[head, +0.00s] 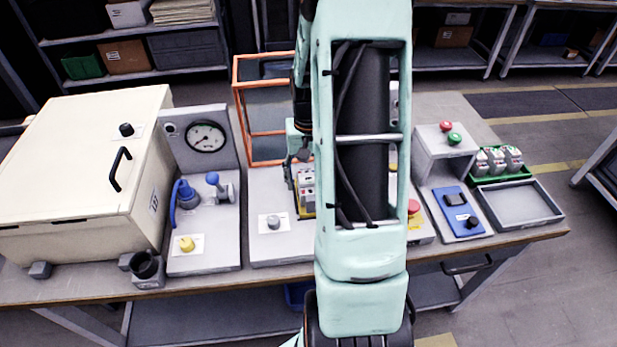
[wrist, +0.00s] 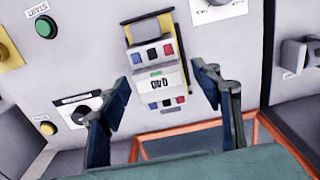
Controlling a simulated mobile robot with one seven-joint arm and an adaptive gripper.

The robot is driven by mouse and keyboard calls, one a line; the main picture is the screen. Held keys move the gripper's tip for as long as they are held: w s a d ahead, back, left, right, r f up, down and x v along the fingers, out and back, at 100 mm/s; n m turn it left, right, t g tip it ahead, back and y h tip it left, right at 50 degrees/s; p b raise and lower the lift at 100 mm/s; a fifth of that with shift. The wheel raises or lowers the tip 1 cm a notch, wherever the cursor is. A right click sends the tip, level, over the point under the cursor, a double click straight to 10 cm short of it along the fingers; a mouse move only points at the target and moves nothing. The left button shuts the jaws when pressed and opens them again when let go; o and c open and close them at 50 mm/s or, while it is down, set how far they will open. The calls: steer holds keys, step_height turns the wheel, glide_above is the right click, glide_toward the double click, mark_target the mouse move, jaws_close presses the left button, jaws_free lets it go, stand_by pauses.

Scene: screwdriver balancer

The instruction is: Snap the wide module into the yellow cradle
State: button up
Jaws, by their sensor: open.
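The wide module (wrist: 158,78) is a pale grey block with a dark display and red, blue and dark squares. It lies at the yellow cradle (wrist: 149,19), whose yellow edges show above and beside it in the wrist view; I cannot tell whether it is fully seated. In the head view the module (head: 307,183) and cradle (head: 306,214) are partly hidden by my arm. My gripper (wrist: 160,75) is open, its fingers on either side of the module, with gaps visible. In the head view my gripper (head: 291,168) is largely hidden.
An orange-framed box (head: 250,115) stands behind the work area. A gauge panel (head: 206,137) and a cream cabinet (head: 80,165) are at left. At right are a button box (head: 440,148), a blue device (head: 458,212), a green tray of modules (head: 529,173) and an empty grey tray (head: 520,205).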

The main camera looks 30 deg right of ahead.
step_height(320, 180, up, 12)
stand_by(0.6)
stand_by(0.4)
